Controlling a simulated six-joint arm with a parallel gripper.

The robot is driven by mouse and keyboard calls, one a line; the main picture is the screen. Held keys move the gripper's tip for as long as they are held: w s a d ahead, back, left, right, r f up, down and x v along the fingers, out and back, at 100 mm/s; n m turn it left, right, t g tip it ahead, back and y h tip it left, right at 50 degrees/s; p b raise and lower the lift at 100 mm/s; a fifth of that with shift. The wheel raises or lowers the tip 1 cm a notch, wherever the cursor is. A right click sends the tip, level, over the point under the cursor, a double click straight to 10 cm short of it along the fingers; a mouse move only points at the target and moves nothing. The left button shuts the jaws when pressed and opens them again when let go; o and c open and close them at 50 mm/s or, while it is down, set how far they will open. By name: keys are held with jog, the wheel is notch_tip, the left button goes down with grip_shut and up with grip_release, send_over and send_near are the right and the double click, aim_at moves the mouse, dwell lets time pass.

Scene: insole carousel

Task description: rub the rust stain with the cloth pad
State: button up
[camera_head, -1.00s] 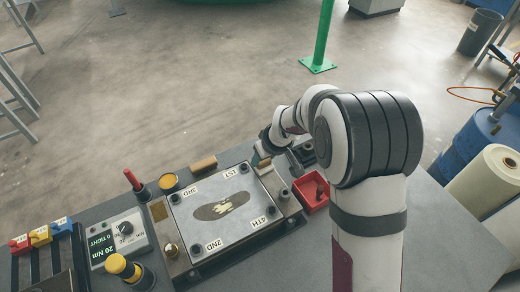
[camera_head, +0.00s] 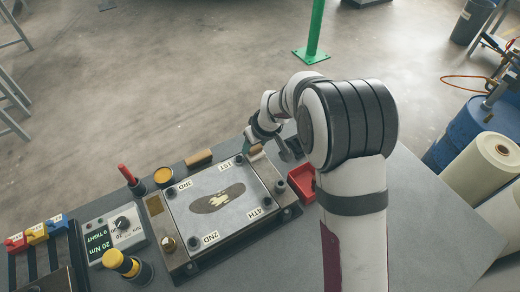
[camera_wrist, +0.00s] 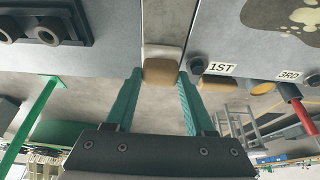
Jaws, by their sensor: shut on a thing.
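The metal plate (camera_head: 230,220) lies on the bench with labels 1ST to 4TH at its corners. The rust stain (camera_head: 200,207) is a dark brown oval on it with a pale patch in its middle. Part of the stain shows at the top right of the wrist view (camera_wrist: 263,14). My gripper (camera_wrist: 159,74) has its green fingers on either side of a small tan block, which looks like the cloth pad (camera_wrist: 161,71). In the head view the pad (camera_head: 256,151) shows near the plate's far right corner, beside 1ST, apart from the stain. Its underside is hidden.
Another tan block (camera_head: 199,158) lies beyond the plate's far edge. A red tray (camera_head: 302,182) stands right of the plate. The near right bench is clear.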

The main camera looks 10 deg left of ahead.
jog(key=shift+w+a+r, duration=0.1)
jog(key=shift+w+a, duration=0.35)
jog(key=shift+r, duration=4)
